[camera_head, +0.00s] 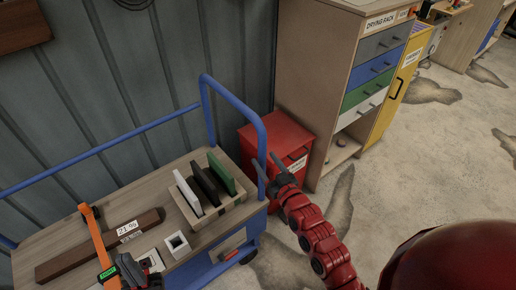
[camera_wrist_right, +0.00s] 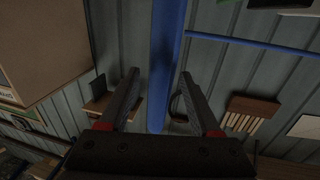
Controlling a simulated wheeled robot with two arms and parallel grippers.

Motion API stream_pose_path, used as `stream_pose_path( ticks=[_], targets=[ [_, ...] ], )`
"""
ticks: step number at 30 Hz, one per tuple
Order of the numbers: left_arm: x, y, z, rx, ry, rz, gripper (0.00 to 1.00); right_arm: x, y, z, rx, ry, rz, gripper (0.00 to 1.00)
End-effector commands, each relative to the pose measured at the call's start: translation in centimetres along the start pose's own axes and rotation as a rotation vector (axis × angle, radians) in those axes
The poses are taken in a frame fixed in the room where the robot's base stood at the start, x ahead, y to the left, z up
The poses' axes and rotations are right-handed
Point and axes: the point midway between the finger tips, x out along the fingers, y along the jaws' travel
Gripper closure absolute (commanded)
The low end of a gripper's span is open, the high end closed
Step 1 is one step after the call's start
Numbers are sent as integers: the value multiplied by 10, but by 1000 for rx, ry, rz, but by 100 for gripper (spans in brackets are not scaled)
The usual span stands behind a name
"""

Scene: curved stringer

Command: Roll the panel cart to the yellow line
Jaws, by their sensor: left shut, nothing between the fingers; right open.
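The panel cart (camera_head: 224,223) has a wooden top and a blue tube frame, and stands against the corrugated wall. My right gripper (camera_head: 266,163) is open at the near upright of the cart's blue end handle (camera_head: 234,97). In the right wrist view the blue tube (camera_wrist_right: 166,65) shows between the spread fingers (camera_wrist_right: 160,75); whether they touch it I cannot tell. My left gripper (camera_head: 136,273) is shut and empty over the cart's near left part, cut off by the lower edge. No yellow line shows.
A red cabinet (camera_head: 268,140) and the drying rack cabinet (camera_head: 323,70) stand beyond the handle. Stained floor (camera_head: 420,170) at right is clear.

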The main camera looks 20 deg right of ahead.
Motion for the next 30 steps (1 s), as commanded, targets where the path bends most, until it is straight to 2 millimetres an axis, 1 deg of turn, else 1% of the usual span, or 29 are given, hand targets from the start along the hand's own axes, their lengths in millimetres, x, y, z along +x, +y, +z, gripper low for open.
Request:
stream_pose_path(
  ticks=[1, 3, 6, 9, 14, 21, 22, 23, 27, 29, 30],
  targets=[
    [3, 0, 0, 0, 0, 0, 100, 12, -1, -3, 1, 3, -2, 36],
    [4, 0, -1, 0, 0, 0, 100, 26, 0, -2, 1, 1, -1, 36],
    [5, 0, -1, 0, 0, 0, 100, 42, 0, -2, -1, 2, -1, 36],
    [6, 0, -1, 0, 0, 0, 100, 52, 0, -2, -2, 3, 0, 36],
    [6, 0, -1, 0, 0, 0, 100, 59, 0, -1, 0, 3, 0, 36],
    [6, 0, -1, 0, 0, 0, 100, 60, 0, 0, 0, 2, 1, 36],
    [6, 0, -1, 0, 0, 0, 100, 60, 0, 0, 0, 2, 1, 37],
    [6, 0, -1, 0, 0, 0, 100, 60, 0, -1, 0, 2, 1, 43],
    [6, 0, -1, 0, 0, 0, 100, 60, 0, -1, -1, 2, 1, 68],
    [6, 0, -1, 0, 0, 0, 100, 60, 0, -1, -1, 2, 1, 79],
    [6, 0, -1, 0, 0, 0, 100, 60, 0, -1, -1, 2, 1, 86]
  ],
)
